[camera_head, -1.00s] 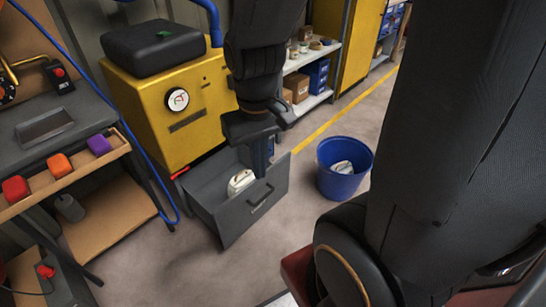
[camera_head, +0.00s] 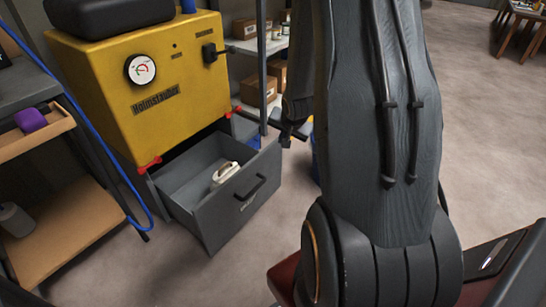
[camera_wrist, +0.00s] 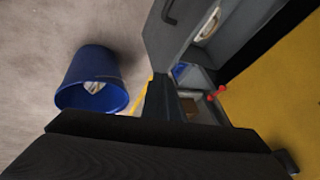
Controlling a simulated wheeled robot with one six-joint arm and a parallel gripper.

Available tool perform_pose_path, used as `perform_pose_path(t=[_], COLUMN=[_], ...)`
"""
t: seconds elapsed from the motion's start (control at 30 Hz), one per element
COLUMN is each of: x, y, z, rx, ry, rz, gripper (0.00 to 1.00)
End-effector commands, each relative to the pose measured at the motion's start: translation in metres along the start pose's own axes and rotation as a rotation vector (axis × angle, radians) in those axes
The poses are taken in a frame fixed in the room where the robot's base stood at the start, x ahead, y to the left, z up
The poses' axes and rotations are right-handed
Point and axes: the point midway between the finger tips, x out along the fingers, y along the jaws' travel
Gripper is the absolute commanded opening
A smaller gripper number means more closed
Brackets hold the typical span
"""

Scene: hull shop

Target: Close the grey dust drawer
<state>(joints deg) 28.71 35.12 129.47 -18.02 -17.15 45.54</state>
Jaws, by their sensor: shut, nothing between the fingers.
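The grey dust drawer (camera_head: 222,213) stands pulled out from the base of the yellow machine (camera_head: 150,100). Its front carries a black handle (camera_head: 250,188), and a white object (camera_head: 224,175) lies inside it. In the wrist view the drawer front (camera_wrist: 165,45) shows at the top centre, with the white object (camera_wrist: 208,25) behind it. My gripper (camera_head: 290,131) is shut and empty, close to the drawer's right end in the head view. It shows as a dark shape (camera_wrist: 160,103) in the wrist view. I cannot tell whether it touches the drawer.
A blue bucket (camera_wrist: 92,85) stands on the floor outside the drawer front; my arm mostly hides it in the head view. A workbench (camera_head: 30,95) with a purple block (camera_head: 31,119) and a blue hose (camera_head: 85,120) are at left. Shelves with boxes (camera_head: 257,88) stand behind.

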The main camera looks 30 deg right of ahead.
Motion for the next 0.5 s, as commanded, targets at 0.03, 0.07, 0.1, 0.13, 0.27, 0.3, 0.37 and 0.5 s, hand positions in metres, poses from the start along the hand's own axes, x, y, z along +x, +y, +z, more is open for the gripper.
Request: perform_pose_path(t=[0.03, 0.07, 0.1, 0.13, 0.27, 0.3, 0.37, 0.5], x=[0.024, 0.032, 0.041, 0.046, 0.06, 0.062, 0.066, 0.084], y=[0.011, 0.014, 0.018, 0.02, 0.027, 0.028, 0.028, 0.027], z=[-0.002, -0.004, -0.007, -0.009, -0.014, -0.015, -0.016, -0.016], rx=[0.04, 0.059, 0.083, 0.096, 0.137, 0.142, 0.146, 0.145], ry=[0.015, 0.025, 0.035, 0.042, 0.06, 0.062, 0.064, 0.063], rz=[-0.01, -0.018, -0.027, -0.035, -0.052, -0.055, -0.057, -0.057], gripper=[0.0, 0.0, 0.0, 0.0, 0.0, 0.0, 0.0, 0.0])
